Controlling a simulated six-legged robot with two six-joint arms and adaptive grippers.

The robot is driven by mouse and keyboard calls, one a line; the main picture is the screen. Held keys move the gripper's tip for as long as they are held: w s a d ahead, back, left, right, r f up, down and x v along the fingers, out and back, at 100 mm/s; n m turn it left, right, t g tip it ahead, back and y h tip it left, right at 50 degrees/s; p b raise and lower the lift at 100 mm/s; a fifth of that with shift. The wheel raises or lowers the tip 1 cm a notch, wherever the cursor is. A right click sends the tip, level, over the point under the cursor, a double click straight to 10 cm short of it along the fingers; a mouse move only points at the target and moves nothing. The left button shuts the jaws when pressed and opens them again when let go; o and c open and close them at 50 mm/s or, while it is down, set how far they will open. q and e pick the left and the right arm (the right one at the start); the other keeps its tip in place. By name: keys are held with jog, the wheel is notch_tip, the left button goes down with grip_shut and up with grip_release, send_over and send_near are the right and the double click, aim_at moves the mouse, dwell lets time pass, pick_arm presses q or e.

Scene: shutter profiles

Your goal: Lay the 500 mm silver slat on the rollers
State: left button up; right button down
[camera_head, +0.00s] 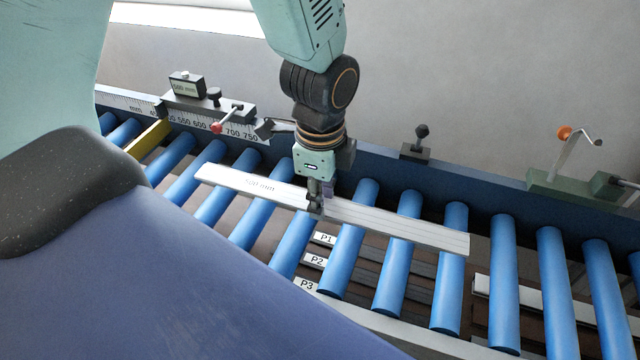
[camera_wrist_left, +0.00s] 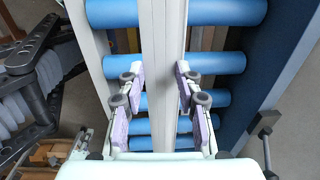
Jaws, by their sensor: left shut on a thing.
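The silver slat (camera_head: 400,224) is a long, pale bar with "500 mm" printed on its left half. It lies lengthwise across several blue rollers (camera_head: 345,245). I cannot tell whether it touches them or hangs just above. My left gripper (camera_head: 315,203) points down and is shut on the slat near its middle, hiding a short stretch of it. In the left wrist view, the gripper's two fingers (camera_wrist_left: 157,85) stand on either side of the slat (camera_wrist_left: 160,35), which runs away over the rollers (camera_wrist_left: 215,62). My right gripper is not in view.
Behind the rollers runs a dark blue rail with a scale (camera_head: 240,131), a stop block marked 500 mm (camera_head: 186,84) and a red-knobbed lever (camera_head: 217,127). A black knob clamp (camera_head: 416,150) stands farther right. Slots labelled P1 (camera_head: 325,239), P2 and P3 lie below the rollers.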

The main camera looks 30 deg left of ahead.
aim_at(325, 205)
pick_arm(q)
jog(key=f+b, duration=0.1)
jog(key=w+f+b, duration=0.1)
jog(key=f, duration=0.1)
jog(key=shift+f, duration=0.2)
notch_tip(325, 205, down, 4)
jog(key=b, duration=0.4)
jog(key=shift+f, duration=0.2)
dwell(0.4)
jog(key=shift+s+b, duration=0.3)
jog(key=o, duration=1.3)
jog(key=shift+w+f, duration=0.15)
jog(key=shift+w, duration=0.1)
jog(key=shift+c, duration=0.2)
jog(key=shift+s, duration=0.1)
